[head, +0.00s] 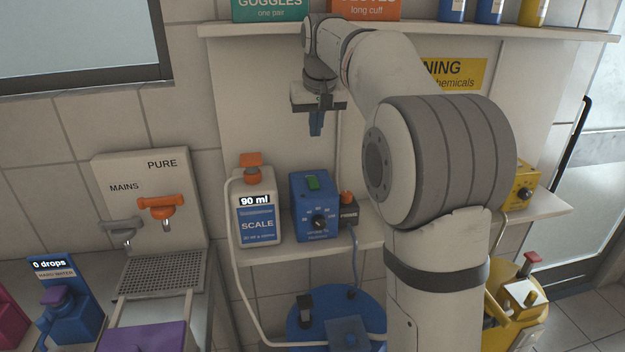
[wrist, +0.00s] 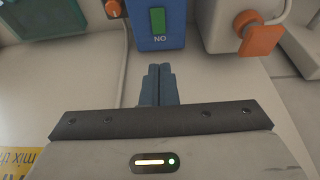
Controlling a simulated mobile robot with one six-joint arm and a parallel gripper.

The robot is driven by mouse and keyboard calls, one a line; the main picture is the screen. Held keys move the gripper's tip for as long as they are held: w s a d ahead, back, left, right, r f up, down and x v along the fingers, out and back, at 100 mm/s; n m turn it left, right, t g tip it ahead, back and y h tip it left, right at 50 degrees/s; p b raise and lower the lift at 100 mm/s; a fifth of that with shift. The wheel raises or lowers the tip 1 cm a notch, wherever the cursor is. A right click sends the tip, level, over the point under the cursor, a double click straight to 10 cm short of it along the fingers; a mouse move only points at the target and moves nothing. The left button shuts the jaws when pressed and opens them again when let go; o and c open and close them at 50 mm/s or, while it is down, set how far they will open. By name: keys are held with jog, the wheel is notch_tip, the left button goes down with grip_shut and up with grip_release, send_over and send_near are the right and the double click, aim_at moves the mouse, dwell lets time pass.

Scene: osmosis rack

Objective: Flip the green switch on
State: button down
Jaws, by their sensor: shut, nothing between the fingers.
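A blue box (head: 300,222) with a dial on its front stands on the lower shelf. Its green switch (head: 313,182) is on the upper part of the box. In the wrist view the blue box (wrist: 142,43) is at the top, with the green switch (wrist: 158,20) and letters that look like "NO" beside it, perhaps an upside-down "ON". My gripper (head: 316,130) points down above the box, apart from it. Its blue fingers are together and empty; they also show in the wrist view (wrist: 158,72). I cannot tell the switch's position.
A scale bottle (head: 258,218) with an orange top stands close to the left of the box. A small dark block with an orange knob (head: 348,198) is at its right. An upper shelf (head: 395,29) with boxes is above. My arm hides part of the right side.

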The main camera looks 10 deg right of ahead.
aim_at(311, 178)
dwell(0.4)
jog(key=x, duration=0.9)
jog(key=p+x, duration=0.1)
jog(key=x, duration=0.4)
jog(key=shift+s, duration=0.4)
jog(key=shift+p, duration=0.7)
jog(key=shift+w+g+p, duration=0.1)
jog(key=shift+g+p, duration=0.3)
jog(key=shift+p, duration=0.25)
jog(key=shift+f+b, duration=0.35)
jog(key=shift+b, duration=0.05)
